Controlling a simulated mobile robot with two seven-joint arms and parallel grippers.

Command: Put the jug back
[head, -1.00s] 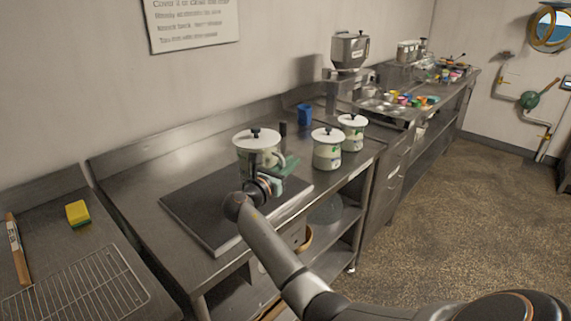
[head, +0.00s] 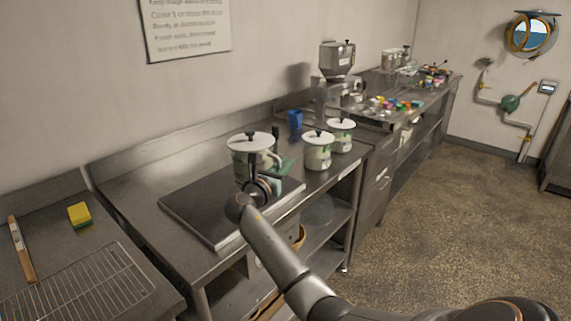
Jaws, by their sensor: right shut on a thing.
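The jug (head: 243,160) is a pale lidded vessel with green marks, a white lid and a dark knob. It is in the middle of the head view, over the far part of a dark flat slab (head: 205,210) on the steel counter. A curved handle shows on its right side. My right gripper (head: 262,178) is at the jug's near right side, shut on it. The gripper and wrist hide the jug's lower part, so I cannot tell whether its base touches the slab. My left gripper is not in view.
Two similar white-lidded pots (head: 318,152) (head: 341,137) stand close to the right of the jug. A blue container (head: 295,119) is behind them. A yellow sponge (head: 79,214) and a wire rack (head: 85,290) are at the left.

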